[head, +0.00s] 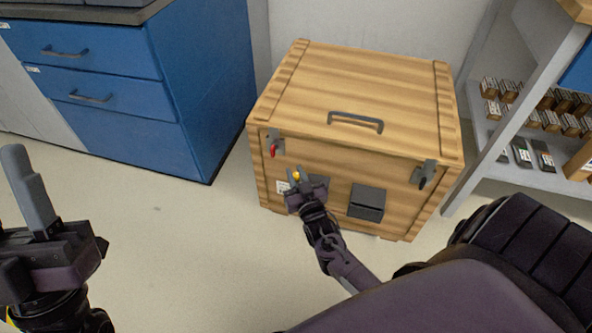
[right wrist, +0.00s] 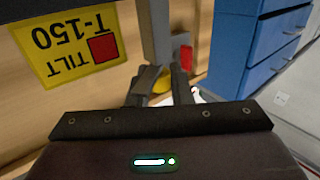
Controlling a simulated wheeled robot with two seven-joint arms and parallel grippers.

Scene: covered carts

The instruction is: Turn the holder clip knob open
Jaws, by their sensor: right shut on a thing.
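A wooden crate (head: 350,85) with a lid stands on the floor. A left clip (head: 273,143) with a red lever and a right dark clip (head: 424,174) sit at its front lid edge. My right gripper (head: 296,177) is at the crate's front, below the left clip. Its fingers (right wrist: 163,88) are shut on a small yellow knob (right wrist: 161,86), which also shows in the head view (head: 296,175). Its base is hidden by the fingers. A grey bar (right wrist: 155,35) and a red part (right wrist: 186,57) are just beyond. My left gripper (head: 32,195) is far left, away from the crate; its opening is unclear.
A dark box (head: 367,202) is on the crate's front and a handle (head: 355,122) on its lid. A yellow TILT T-150 label (right wrist: 68,50) appears upside down. A blue cabinet (head: 140,90) stands left, a shelf (head: 530,170) right. Floor between is clear.

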